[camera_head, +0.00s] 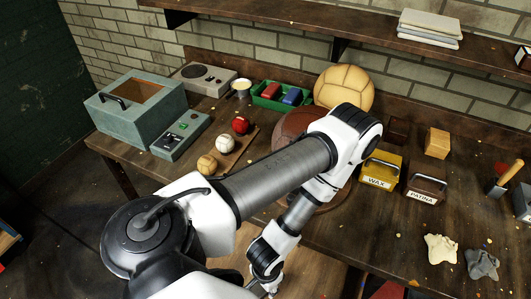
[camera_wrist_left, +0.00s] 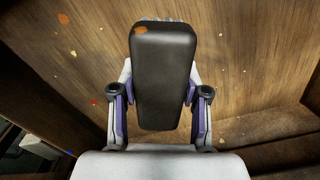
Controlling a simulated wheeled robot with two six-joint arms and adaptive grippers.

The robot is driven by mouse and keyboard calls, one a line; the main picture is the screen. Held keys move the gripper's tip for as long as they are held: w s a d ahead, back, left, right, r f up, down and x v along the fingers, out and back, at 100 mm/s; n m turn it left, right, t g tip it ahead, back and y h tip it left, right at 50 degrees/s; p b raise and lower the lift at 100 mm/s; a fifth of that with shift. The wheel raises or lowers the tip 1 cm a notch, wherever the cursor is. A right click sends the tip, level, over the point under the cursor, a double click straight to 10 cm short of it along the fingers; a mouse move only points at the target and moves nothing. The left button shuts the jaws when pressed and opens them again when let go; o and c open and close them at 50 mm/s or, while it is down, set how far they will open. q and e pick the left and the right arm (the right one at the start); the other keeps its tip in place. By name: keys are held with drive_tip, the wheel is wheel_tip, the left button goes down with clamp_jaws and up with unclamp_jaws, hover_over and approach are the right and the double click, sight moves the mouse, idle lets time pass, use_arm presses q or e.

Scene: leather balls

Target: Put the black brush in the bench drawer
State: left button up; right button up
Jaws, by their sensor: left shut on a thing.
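The black brush (camera_wrist_left: 163,75) is in the left wrist view, its dark, smooth back facing the camera. My left gripper (camera_wrist_left: 160,105) is shut on it, with one finger on each side. In the head view my left arm reaches over the bench and bends back down to its front edge; its hand (camera_head: 266,262) is low, and the fingers and brush cannot be made out. Light wood (camera_head: 325,270) below the bench front looks like the inside of the open bench drawer. In the wrist view, wood (camera_wrist_left: 245,65) with darker raised edges lies behind the brush. My right gripper is not in view.
On the bench stand a teal cabinet (camera_head: 135,105), several balls, a green tray (camera_head: 268,103), a yellow WAX box (camera_head: 380,170) and a brown PATINA box (camera_head: 425,188). Cloths (camera_head: 440,249) lie at the front right. A shelf (camera_head: 420,55) runs above.

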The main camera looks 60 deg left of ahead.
use_arm(q)
drive_tip(key=shift+s+a+f, duration=0.25)
drive_tip(key=shift+f, duration=0.4)
drive_tip(key=shift+w+d, duration=0.1)
drive_tip(key=shift+d, duration=0.1)
drive_tip(key=shift+f, duration=0.15)
drive_tip(key=shift+f+b, duration=0.45)
drive_tip(key=o, duration=1)
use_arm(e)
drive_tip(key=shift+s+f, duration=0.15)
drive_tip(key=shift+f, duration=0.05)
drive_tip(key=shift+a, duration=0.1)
